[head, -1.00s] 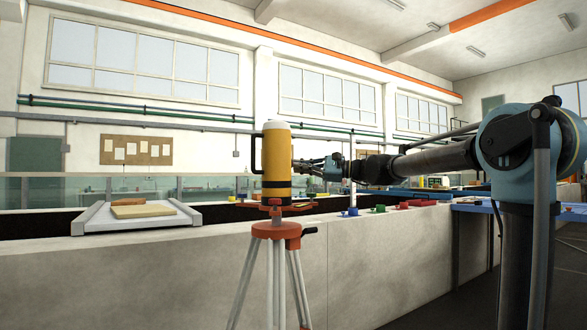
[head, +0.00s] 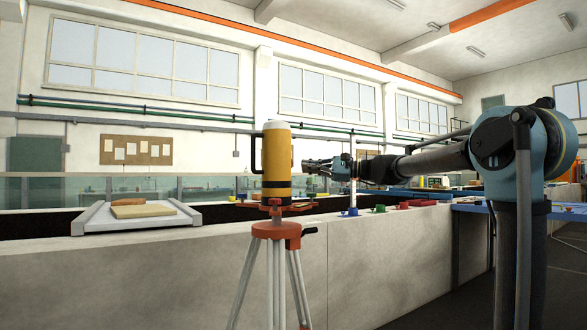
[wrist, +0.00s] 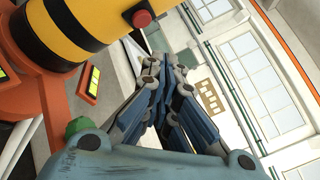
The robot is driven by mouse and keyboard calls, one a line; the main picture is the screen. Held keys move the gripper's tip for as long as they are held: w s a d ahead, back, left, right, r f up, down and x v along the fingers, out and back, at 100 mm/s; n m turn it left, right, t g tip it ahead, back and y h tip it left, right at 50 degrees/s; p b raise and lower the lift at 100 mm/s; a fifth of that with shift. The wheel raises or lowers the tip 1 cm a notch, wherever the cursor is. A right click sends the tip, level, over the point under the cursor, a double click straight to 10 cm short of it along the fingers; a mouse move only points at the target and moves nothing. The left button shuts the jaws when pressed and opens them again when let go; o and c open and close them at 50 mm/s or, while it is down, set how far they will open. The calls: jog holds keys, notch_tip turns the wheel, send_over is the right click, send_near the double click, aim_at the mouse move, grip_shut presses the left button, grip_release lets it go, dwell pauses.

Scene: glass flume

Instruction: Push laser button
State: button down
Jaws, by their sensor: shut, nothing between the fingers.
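The laser device is a yellow cylinder (head: 277,163) with a white top, a black handle on its left and an orange base on a tripod. In the wrist view its yellow and black body (wrist: 60,25) fills the upper left, with a round red button (wrist: 141,18) on its side. My gripper (head: 305,165) is just right of the device in the head view, with a small gap between them. In the wrist view my gripper's fingers (wrist: 150,66) are shut and empty, their tips below the red button and apart from it. The button is not visible in the head view.
The orange tripod head (head: 275,230) with a side crank stands in front of a long concrete wall (head: 150,275). A grey tray (head: 90,220) with flat blocks rests on the wall at left. Small coloured parts and a blue table (head: 475,206) are at right.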

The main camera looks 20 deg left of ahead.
jog(key=shift+w+d, duration=0.8)
jog(key=shift+w, duration=0.1)
jog(key=s+d+f+n+t+h, duration=0.1)
jog(key=s+d+f+n+h, duration=0.1)
jog(key=s+d+f+h, duration=0.4)
jog(key=s+d+f+n+t+h, duration=0.1)
jog(key=s+d+f+n+h, duration=0.2)
jog(key=s+d+f, duration=1.3)
jog(key=s+d+f+n+t+h, duration=0.1)
jog(key=s+d+f+h, duration=0.8)
jog(key=d+f, duration=1.3)
notch_tip(320, 180, down, 10)
jog(key=shift+s+r+n+t+h, duration=0.3)
jog(key=shift+s+n+h, duration=0.1)
jog(key=shift+s+n, duration=0.5)
